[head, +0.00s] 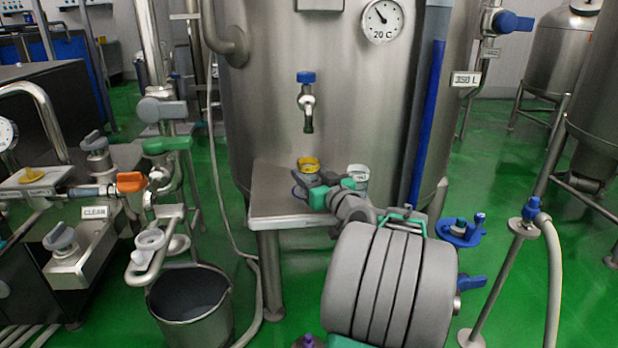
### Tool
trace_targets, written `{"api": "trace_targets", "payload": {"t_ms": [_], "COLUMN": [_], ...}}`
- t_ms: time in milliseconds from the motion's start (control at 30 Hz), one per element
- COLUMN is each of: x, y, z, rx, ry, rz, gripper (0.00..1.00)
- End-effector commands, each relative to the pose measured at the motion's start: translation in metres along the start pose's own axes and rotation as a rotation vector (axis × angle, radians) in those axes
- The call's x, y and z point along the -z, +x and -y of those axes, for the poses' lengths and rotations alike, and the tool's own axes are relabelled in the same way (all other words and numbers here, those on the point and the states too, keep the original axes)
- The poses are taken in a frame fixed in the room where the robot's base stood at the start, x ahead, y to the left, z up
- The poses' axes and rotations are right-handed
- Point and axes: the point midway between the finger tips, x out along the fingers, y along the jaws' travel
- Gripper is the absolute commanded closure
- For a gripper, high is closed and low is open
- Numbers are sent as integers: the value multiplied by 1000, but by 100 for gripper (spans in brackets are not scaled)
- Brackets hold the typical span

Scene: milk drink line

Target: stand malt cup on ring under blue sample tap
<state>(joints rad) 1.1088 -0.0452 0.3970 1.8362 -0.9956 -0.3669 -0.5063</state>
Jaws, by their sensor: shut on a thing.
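The blue sample tap (306,97) has a blue handle and a metal spout pointing down from the tank's front. Below it, a small steel shelf (290,208) carries a dark blue ring (297,194), mostly hidden by my gripper. My gripper (311,180) is shut on a cup with a yellow rim (308,163), which looks like the malt cup. The cup is upright, close over the ring and roughly under the spout. I cannot tell whether its base touches the ring. A second cup with a pale rim (357,176) is just right of my gripper, partly hidden.
The big steel tank (345,100) stands directly behind the shelf. A blue vertical pipe (428,120) runs on the right of the tank. A bucket (192,305) and piping with valves (131,182) crowd the left. A hose stand (522,228) is at right.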

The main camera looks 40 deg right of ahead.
Motion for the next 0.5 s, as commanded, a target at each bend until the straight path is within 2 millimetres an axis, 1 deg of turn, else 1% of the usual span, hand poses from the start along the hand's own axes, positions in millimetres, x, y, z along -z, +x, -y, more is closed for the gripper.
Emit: {"api": "trace_targets", "payload": {"t_ms": [133,300,333,500], "x": [3,-2,-2,-1], "y": [0,0,0,0], "z": [0,0,0,0], "rx": [0,0,0,0], "ry": [-2,-2,-1,-1], "rz": [-2,-2,-2,-1], "gripper": [99,99,53,40]}}
